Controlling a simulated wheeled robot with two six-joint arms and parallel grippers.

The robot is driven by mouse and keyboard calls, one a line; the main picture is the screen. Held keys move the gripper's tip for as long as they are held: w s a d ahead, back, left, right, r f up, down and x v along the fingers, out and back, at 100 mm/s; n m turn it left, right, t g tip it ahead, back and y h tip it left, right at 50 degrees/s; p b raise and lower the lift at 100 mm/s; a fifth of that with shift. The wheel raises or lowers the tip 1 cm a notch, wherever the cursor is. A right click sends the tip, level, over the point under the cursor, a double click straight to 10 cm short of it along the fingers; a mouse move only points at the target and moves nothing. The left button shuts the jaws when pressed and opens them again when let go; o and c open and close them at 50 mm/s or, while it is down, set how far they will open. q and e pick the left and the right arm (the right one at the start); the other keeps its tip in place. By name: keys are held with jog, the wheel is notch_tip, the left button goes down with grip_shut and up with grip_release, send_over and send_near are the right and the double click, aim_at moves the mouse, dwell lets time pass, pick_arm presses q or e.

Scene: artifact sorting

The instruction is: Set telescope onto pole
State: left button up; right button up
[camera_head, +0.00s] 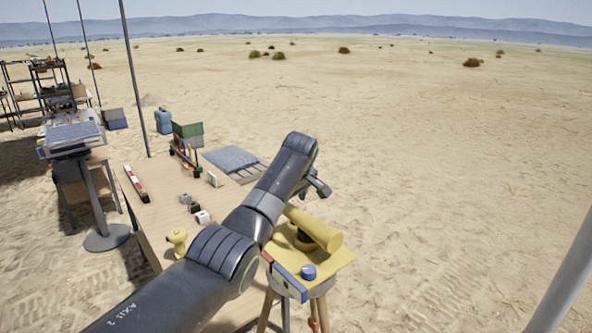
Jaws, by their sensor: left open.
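A yellow tube (317,229), which looks like the telescope, lies at a slant on a yellow plate (336,261) on top of a wooden-legged stand (266,308). My left arm crosses in front of the plate and hides part of the tube and its dark mount. My left gripper (319,188) is open, above and beyond the tube's far end. I see nothing between its fingers, and it seems apart from the tube. Which part is the pole is unclear; a thin upright grey pole (134,85) rises behind the table. My right gripper is out of view.
A wooden table (155,212) left of my arm holds a yellow spool-shaped piece (177,240), small white blocks and a red-white bar (135,183). A blue knob (308,272) sits at the plate's front edge. Open sand lies to the right.

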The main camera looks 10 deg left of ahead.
pick_arm(q)
jog(key=b+v, duration=0.3)
jog(key=v, duration=1)
jog(key=shift+r+b, duration=0.3)
jog(key=shift+b, duration=0.1)
jog(key=shift+s+f, duration=0.1)
jog(key=shift+s, duration=0.05)
